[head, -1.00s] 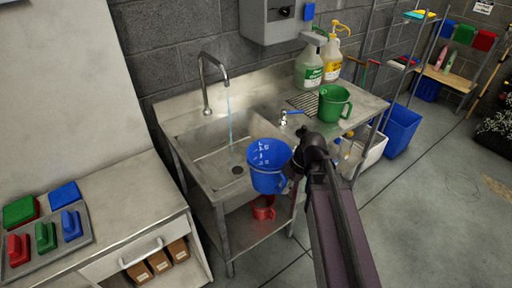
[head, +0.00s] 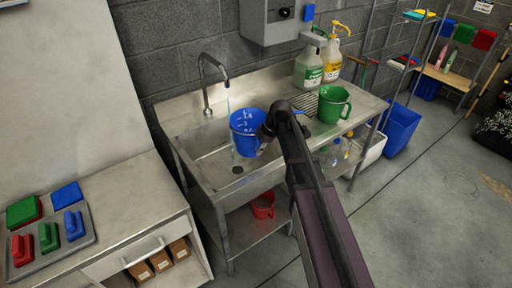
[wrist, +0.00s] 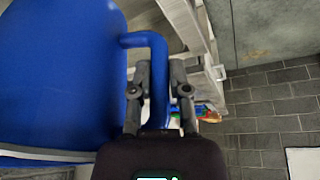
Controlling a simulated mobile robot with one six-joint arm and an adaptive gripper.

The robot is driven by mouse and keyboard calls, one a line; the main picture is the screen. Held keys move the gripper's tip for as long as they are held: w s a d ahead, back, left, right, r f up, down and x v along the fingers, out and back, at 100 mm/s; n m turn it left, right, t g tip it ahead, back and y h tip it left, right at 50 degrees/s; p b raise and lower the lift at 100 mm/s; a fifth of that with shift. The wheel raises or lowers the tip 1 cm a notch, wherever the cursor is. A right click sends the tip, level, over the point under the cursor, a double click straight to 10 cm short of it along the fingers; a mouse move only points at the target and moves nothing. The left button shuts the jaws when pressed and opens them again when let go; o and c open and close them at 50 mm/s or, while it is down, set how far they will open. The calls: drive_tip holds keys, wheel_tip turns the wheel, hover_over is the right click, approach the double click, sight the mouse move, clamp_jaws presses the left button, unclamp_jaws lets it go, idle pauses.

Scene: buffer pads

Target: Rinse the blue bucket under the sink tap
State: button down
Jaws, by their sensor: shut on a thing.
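The blue bucket (head: 246,134) hangs over the right part of the sink basin (head: 205,165) in the head view, roughly upright. My gripper (wrist: 159,90) is shut on the bucket's side handle in the wrist view, with the bucket (wrist: 55,75) filling the left of that picture. The tap (head: 212,78) stands at the back left of the basin. A thin stream of water (head: 228,102) falls from its spout towards the bucket's back left rim. I cannot tell whether the water goes into the bucket or just behind it. The bucket's inside bottom is hidden.
A green jug (head: 333,104) stands on the drainboard, with two pump bottles (head: 309,66) behind it. A red jug (head: 263,205) sits on the shelf below.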

sight(239, 127)
drive_tip(key=shift+w+a, duration=0.15)
drive_tip(key=shift+w, duration=0.1)
idle(0.3)
drive_tip(key=shift+w+a, duration=1.3)
drive_tip(key=shift+w, duration=0.75)
drive_tip(key=shift+w+a, duration=1.25)
drive_tip(key=shift+w, duration=0.85)
drive_tip(key=shift+w+a, duration=1.3)
drive_tip(key=shift+w, duration=0.75)
drive_tip(key=s+d, duration=0.2)
drive_tip(key=s, duration=0.2)
drive_tip(key=s+d, duration=0.2)
drive_tip(key=s, duration=0.1)
drive_tip(key=s+d, duration=0.3)
drive_tip(key=s, duration=0.1)
drive_tip(key=shift+s+d, duration=0.1)
drive_tip(key=shift+s, duration=0.2)
drive_tip(key=shift+s, duration=0.1)
